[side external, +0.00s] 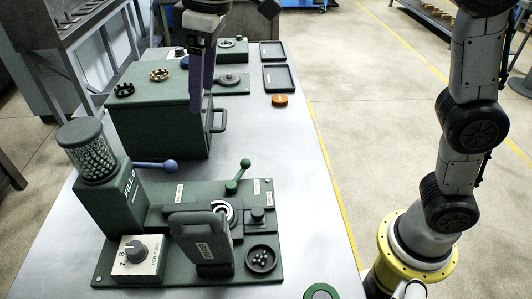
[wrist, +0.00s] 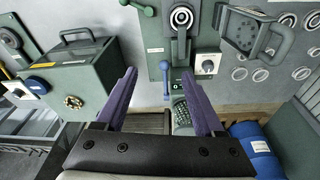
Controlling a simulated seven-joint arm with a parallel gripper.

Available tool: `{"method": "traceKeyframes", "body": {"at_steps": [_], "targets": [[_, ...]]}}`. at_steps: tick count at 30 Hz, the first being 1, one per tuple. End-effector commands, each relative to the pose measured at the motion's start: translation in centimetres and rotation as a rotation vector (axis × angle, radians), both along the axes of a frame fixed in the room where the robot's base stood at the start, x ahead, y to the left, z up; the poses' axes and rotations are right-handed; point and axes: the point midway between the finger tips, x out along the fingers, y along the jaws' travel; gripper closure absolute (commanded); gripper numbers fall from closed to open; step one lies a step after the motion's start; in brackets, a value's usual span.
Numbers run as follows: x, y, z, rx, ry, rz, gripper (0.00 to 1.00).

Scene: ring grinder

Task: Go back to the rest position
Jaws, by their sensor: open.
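My gripper (side external: 201,108) is open and empty, fingers pointing down, high in the side external view, where it overlaps the dark green box. In the wrist view its purple fingers (wrist: 160,75) are spread apart with nothing between them. The green grinder station (side external: 150,200) stands at the front of the table, with its ball-filled hopper (side external: 88,152), blue-knobbed lever (side external: 168,166), green lever (side external: 240,172) and ring seat (side external: 222,212). In the wrist view the hopper (wrist: 181,115) and blue lever (wrist: 165,80) lie beyond and partly between the fingers.
The dark green box (side external: 150,120) carries ring-shaped parts on top and has a side handle. Two black trays (side external: 278,78) and an orange disc (side external: 280,100) lie at the back right. A dial box (side external: 136,256) and a small ball dish (side external: 262,259) stand in front. The table's right strip is mostly bare.

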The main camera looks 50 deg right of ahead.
Motion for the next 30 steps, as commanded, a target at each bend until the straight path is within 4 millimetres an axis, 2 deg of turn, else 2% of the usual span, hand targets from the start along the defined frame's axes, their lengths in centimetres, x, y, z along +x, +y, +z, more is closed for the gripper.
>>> {"method": "traceKeyframes", "body": {"at_steps": [1, 6, 11, 15, 18, 22, 25, 30], "targets": [[-1.1, -2.3, 0.5, 0.011, -0.018, -0.043, 0.3], [-5.0, -8.6, 0.4, 0.042, -0.077, -0.174, 0.3], [-9.7, -13.5, -1.2, 0.068, -0.133, -0.297, 0.3], [-14.0, -16.9, -3.5, 0.086, -0.186, -0.403, 0.3], [-17.0, -18.7, -5.7, 0.096, -0.221, -0.474, 0.3], [-19.9, -20.1, -8.3, 0.105, -0.258, -0.544, 0.3], [-21.2, -20.7, -9.7, 0.109, -0.277, -0.579, 0.3], [-22.0, -21.0, -10.7, 0.111, -0.288, -0.599, 0.3]]}}
